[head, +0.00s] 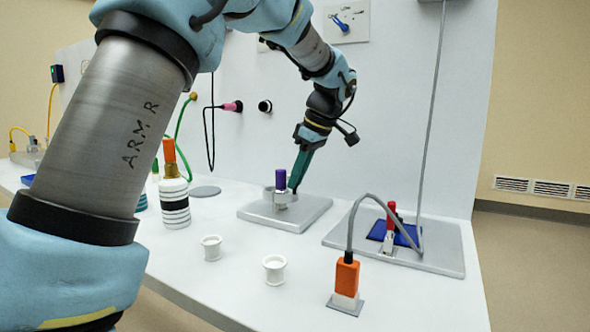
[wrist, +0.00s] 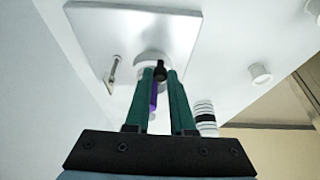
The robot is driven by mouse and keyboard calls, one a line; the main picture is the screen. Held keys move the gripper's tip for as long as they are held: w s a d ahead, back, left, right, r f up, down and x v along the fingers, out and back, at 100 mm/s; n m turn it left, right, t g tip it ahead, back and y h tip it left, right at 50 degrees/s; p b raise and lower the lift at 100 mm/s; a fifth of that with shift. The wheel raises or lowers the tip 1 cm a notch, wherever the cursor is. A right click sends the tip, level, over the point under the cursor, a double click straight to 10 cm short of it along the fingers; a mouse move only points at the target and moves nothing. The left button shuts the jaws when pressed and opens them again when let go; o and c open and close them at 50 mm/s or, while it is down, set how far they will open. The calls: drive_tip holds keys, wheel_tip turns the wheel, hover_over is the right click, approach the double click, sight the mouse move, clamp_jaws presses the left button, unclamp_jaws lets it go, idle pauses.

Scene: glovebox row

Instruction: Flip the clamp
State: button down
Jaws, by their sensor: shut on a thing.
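A clamp with an upright purple handle (head: 280,179) stands on a light grey plate (head: 310,217) near the back panel. The purple handle (wrist: 154,95) also shows in the wrist view, between the green fingers. My gripper (head: 293,186) reaches down to this clamp from above and is shut on the handle. In the wrist view my gripper (wrist: 161,74) has a black tip (wrist: 159,69) between the finger ends. The fingers partly hide the clamp's metal body. A second clamp with a red handle (head: 391,212) sits on a blue pad on another grey plate (head: 447,248).
An orange block (head: 347,276) with a grey cable stands at the front right. Two white spools (head: 274,269) stand on the front of the white table. A striped bottle (head: 174,203) with an orange top stands at left. The back panel (head: 400,110) rises close behind.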

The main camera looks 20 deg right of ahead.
drive_tip(key=shift+w+d+r+n+g+y+p, duration=0.15)
drive_tip(key=shift+w+n+g+y+p, duration=0.2)
drive_tip(key=shift+n+p, duration=0.45)
drive_tip(key=shift+w+d+f+n+g+y+p, duration=0.15)
drive_tip(key=shift+w+n+p, duration=0.25)
drive_tip(key=shift+n+p, duration=0.45)
drive_tip(key=shift+w+d+r+n+g+y+p, duration=0.15)
drive_tip(key=shift+w+n+g+p, duration=0.2)
drive_tip(key=shift+n+p, duration=0.45)
drive_tip(key=shift+w+n, duration=0.1)
drive_tip(key=shift+n, duration=0.15)
drive_tip(key=c, duration=0.8)
unclamp_jaws()
drive_tip(key=v, duration=1)
drive_tip(key=shift+d+r, duration=0.1)
drive_tip(key=shift+r, duration=0.15)
